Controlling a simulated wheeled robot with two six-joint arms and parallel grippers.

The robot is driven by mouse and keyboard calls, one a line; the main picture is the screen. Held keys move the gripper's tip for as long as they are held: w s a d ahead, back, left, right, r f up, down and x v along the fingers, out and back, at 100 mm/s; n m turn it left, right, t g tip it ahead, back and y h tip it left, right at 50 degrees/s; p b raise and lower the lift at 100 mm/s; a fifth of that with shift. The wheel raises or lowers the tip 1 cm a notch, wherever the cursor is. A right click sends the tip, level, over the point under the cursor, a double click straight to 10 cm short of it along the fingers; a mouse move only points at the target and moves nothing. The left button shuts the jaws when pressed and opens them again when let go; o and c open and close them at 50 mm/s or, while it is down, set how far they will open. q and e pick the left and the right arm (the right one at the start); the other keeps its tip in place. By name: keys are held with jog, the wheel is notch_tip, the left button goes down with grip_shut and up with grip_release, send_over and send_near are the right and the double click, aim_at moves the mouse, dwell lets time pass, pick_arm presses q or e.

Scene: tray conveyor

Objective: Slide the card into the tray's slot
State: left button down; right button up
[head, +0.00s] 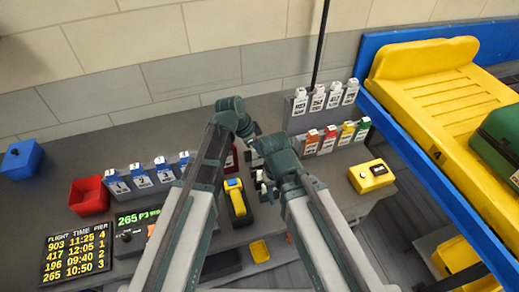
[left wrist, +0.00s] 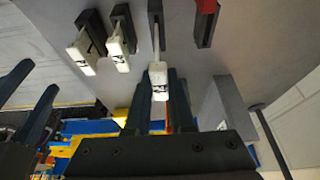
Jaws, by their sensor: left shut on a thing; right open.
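In the left wrist view my left gripper (left wrist: 157,100) is shut on a white-topped card (left wrist: 158,80) with dark print. The card's upper part lines up with a dark holder (left wrist: 155,22); I cannot tell whether it touches it. In the head view the left gripper and the card are hidden around the bent wrists. My right gripper (head: 262,188) points down near the middle of the desk, open; its fingers are small and partly hidden. The yellow tray (head: 408,62), marked 4, lies on the blue conveyor at the right. I cannot make out its slot.
A green case (head: 500,138) lies on the tray. White numbered cards (head: 318,100) stand at the back, with coloured tags (head: 330,138) before them. Blue-topped cards (head: 140,176), a red bin (head: 90,195), a blue bin (head: 20,158) and a flight board (head: 77,253) are left.

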pick_arm(q)
jog(key=shift+r+p, duration=1.75)
jog(key=shift+r, duration=0.2)
jog(key=shift+f, duration=0.1)
